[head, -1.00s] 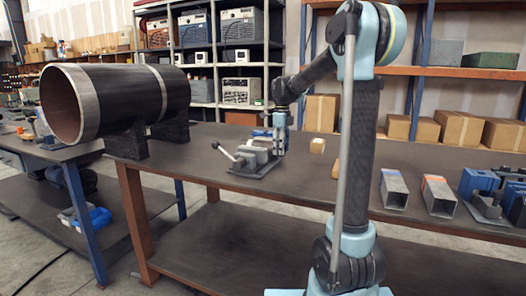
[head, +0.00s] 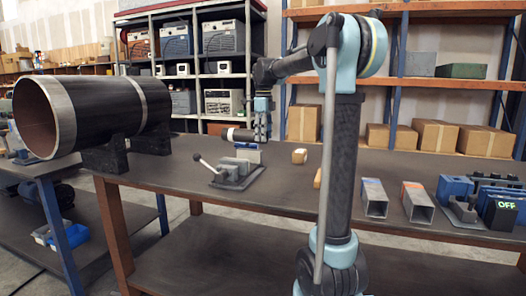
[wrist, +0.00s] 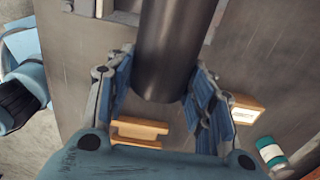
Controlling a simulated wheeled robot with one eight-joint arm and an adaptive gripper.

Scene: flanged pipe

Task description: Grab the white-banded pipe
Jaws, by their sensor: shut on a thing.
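The white-banded pipe (head: 243,135) is a small dark cylinder with a pale band near its left end in the head view. It is held roughly level above the grey vise (head: 236,173). My gripper (head: 262,132) points down with its fingers around the pipe's right part, which they partly hide. In the wrist view the dark pipe (wrist: 172,50) runs from the top edge to between the two blue fingers of my gripper (wrist: 163,98). The band does not show clearly there.
A large dark pipe (head: 95,108) rests on black supports at the left of the bench. Small wooden blocks (head: 299,156) lie right of the vise.

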